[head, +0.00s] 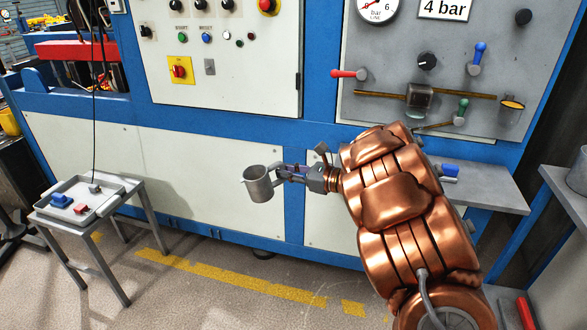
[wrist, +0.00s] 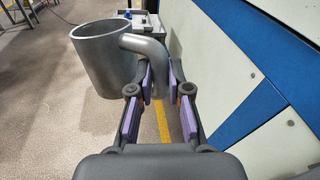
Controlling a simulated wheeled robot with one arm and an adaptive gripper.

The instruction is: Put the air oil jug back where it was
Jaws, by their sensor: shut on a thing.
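The jug (head: 257,184) is a grey metal mug-like vessel with an open top and a curved side handle. In the head view it hangs in the air in front of the white lower panels, about upright. My gripper (head: 283,173) is shut on its handle. In the wrist view the jug (wrist: 103,58) is at the upper left, and its handle passes between the purple-padded fingers of my gripper (wrist: 160,82). The inside of the jug is not clear.
A small grey side table (head: 44,212) with a tray holding blue and red items stands at the left. A grey shelf (head: 497,190) juts from the machine at the right, behind my arm, with a blue item (head: 450,171) on it. Floor between is clear.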

